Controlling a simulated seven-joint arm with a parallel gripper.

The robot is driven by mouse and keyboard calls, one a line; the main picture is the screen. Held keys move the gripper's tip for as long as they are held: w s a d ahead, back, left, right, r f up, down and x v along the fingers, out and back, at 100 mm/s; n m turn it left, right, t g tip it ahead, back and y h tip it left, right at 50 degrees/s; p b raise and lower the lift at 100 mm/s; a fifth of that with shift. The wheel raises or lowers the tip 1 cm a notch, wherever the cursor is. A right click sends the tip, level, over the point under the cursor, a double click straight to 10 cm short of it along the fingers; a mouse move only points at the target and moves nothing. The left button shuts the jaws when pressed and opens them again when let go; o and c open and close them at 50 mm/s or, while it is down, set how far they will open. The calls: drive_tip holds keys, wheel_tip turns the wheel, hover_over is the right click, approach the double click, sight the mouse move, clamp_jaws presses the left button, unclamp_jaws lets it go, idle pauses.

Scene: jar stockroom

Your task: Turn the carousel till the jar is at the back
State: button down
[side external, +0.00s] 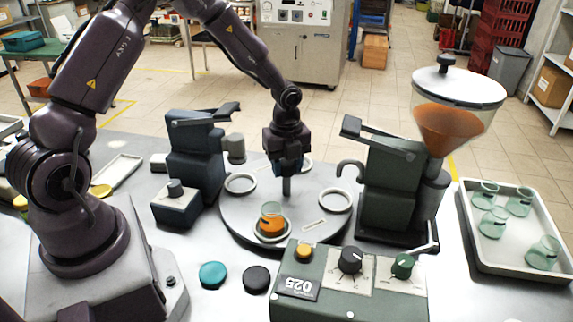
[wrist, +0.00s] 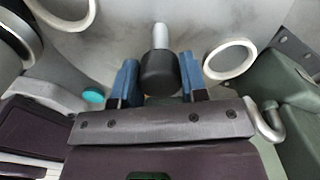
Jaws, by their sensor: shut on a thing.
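The round grey carousel (side external: 243,216) stands mid-table and carries several white rings. The jar (side external: 271,217), clear glass with orange contents, sits upright in the ring nearest the side camera. My gripper (side external: 287,172) is above the carousel's middle, pointing down. In the wrist view its blue fingers (wrist: 158,82) lie on either side of a dark knob (wrist: 157,68) and are shut on it. A pale grey peg (wrist: 160,37) sticks out beyond the knob. The carousel (wrist: 115,45) fills the upper part of the wrist view; the jar is not seen there.
A dark machine (side external: 195,157) stands left of the carousel, and a hopper machine (side external: 390,185) with a hook stands right. A control box (side external: 345,290) is in front, near teal (side external: 212,275) and black (side external: 256,279) lids. A tray (side external: 485,258) of empty jars lies right.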

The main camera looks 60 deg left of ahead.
drive_tip(key=shift+r, duration=0.1)
drive_tip(key=c, duration=0.7)
unclamp_jaws()
drive_tip(key=shift+o, duration=0.2)
wheel_tip(320, 180, up, 13)
